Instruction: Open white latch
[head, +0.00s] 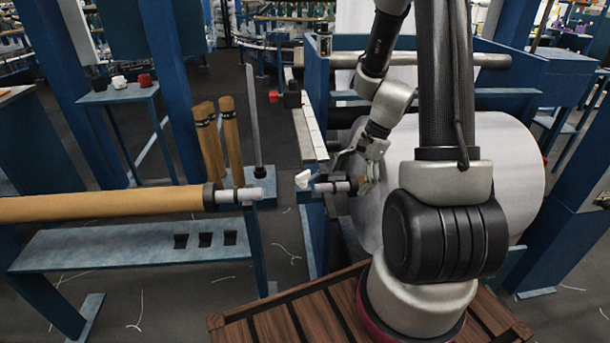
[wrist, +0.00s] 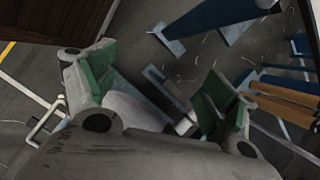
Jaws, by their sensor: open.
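The white latch (head: 303,180) is a small white piece on a blue post, at the left end of a short metal shaft (head: 330,187) in the head view. My gripper (head: 357,168) is just right of the latch, close to the shaft's right end. Whether it touches the shaft cannot be told. In the wrist view my gripper (wrist: 160,85) has its two green-padded fingers spread apart with nothing clearly held between them. A small pale piece (wrist: 184,126) shows low by the right finger; I cannot tell whether it is the latch.
A long brown roll (head: 100,204) with a metal end lies left of the latch, above a blue bench (head: 130,248). Upright brown tubes (head: 230,140) stand behind it. A large white fabric roll (head: 510,165) is behind my arm. A wooden slatted platform (head: 290,325) is in front.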

